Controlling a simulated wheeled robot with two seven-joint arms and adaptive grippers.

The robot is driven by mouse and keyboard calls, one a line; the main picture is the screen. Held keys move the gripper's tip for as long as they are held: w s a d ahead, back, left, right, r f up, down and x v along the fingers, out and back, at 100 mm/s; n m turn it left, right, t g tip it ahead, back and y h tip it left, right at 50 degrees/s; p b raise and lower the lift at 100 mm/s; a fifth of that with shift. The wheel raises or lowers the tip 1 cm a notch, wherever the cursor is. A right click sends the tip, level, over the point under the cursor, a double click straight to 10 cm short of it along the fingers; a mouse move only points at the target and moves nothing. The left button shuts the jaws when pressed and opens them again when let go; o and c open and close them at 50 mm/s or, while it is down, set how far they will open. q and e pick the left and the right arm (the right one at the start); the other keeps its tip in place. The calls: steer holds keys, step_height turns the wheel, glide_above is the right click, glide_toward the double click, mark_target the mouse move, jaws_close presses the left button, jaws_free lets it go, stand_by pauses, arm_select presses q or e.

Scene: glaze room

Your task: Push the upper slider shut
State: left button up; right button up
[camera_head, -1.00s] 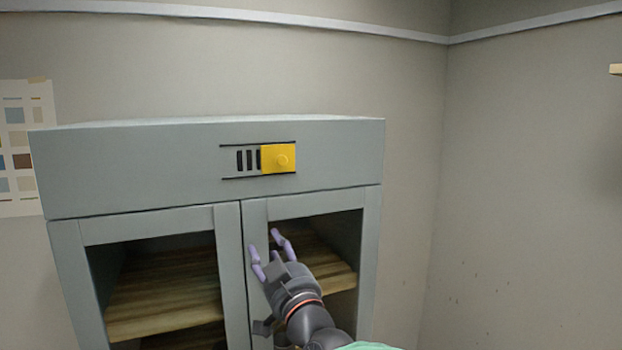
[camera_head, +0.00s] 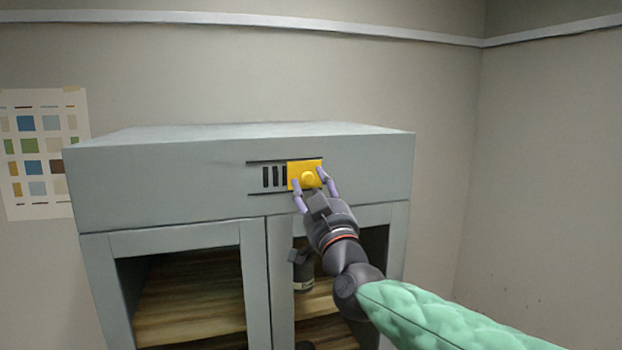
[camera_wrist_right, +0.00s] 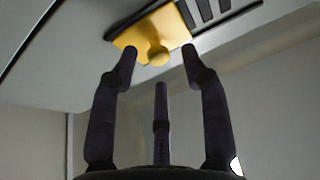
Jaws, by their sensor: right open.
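The upper slider is a yellow plate (camera_head: 304,170) with a round yellow knob (camera_head: 308,179) on the cabinet's upper front panel. It sits at the right end of two dark rails, with dark vent slots (camera_head: 273,176) uncovered to its left. My right gripper (camera_head: 309,182) is open, its purple fingertips on either side of the knob. In the right wrist view, the slider (camera_wrist_right: 155,32) is just beyond the open fingers (camera_wrist_right: 160,56), with the knob (camera_wrist_right: 158,56) between the fingertips. I cannot tell if they touch it. My left gripper is not in view.
The grey cabinet (camera_head: 170,185) has two framed openings below the panel, with wooden shelves (camera_head: 190,300). A dark labelled container (camera_head: 304,278) stands behind my right arm. A colour chart (camera_head: 42,150) hangs on the wall at left. The space right of the cabinet is clear.

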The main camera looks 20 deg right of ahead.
steer(key=shift+x, duration=0.8)
jaws_close()
steer(key=a+p, duration=0.1)
steer(key=a, duration=0.2)
steer(key=a+p, duration=0.1)
steer(key=a, duration=0.2)
steer(key=shift+s+a+r+p, duration=0.2)
steer(key=shift+a+r+p, duration=0.05)
steer(key=shift+a+p, duration=0.1)
steer(key=shift+d, duration=0.2)
steer(key=shift+c, duration=0.9)
jaws_free()
steer(key=shift+a, duration=0.1)
steer(key=shift+o, duration=0.9)
steer(key=shift+a, duration=0.1)
steer(key=shift+a+f, duration=0.15)
